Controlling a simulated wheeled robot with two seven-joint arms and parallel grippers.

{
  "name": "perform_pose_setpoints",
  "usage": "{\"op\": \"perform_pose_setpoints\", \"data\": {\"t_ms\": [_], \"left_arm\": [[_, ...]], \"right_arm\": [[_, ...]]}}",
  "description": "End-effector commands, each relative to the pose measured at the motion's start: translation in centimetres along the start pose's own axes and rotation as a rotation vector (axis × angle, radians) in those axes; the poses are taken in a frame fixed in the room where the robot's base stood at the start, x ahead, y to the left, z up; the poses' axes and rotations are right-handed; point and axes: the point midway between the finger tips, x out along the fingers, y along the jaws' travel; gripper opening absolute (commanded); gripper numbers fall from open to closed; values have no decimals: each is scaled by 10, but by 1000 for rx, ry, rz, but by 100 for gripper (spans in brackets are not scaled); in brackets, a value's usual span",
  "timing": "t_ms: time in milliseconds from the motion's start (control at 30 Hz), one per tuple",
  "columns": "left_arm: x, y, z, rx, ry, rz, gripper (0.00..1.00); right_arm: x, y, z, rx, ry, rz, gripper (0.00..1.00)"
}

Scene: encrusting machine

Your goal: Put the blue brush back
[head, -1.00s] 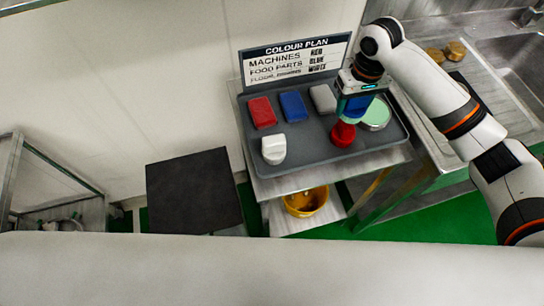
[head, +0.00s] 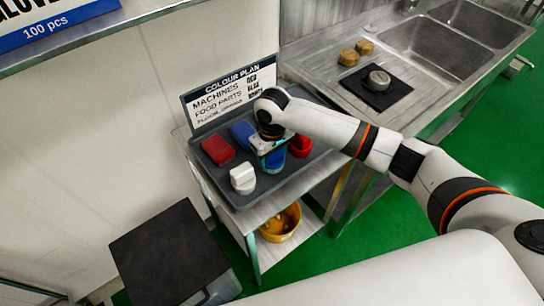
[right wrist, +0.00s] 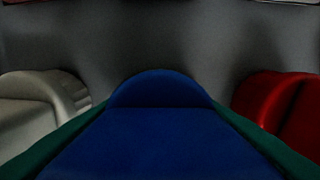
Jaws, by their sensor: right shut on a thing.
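My right gripper (head: 270,148) is shut on the blue brush (head: 274,162), which points down over the grey tray (head: 244,202). The brush is between the white brush (head: 243,179) on its left and the red brush (head: 300,147) on its right. In the right wrist view the blue brush (right wrist: 160,130) fills the middle, with the white brush (right wrist: 40,100) and red brush (right wrist: 285,105) apart on either side. I cannot tell whether the brush touches the tray. My left gripper is not in view.
A red pad (head: 217,151) and a blue pad (head: 241,134) lie at the tray's back, before the colour plan sign (head: 230,98). My right arm hides the tray's back right. A yellow bowl (head: 280,222) stands on the lower shelf. A sink counter (head: 345,95) is at right.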

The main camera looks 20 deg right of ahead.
Motion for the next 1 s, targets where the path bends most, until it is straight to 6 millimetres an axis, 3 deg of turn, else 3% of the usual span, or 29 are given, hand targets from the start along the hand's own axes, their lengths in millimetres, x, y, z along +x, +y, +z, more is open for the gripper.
{"op": "perform_pose_setpoints", "data": {"t_ms": [467,500,600,1000], "left_arm": [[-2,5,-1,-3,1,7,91],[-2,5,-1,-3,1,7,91],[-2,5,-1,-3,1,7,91],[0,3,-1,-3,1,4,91]], "right_arm": [[12,0,0,0,-2,0,34],[12,0,0,-1,-2,-1,62],[12,0,0,0,-2,-1,78],[3,0,1,0,-3,-1,78]]}}
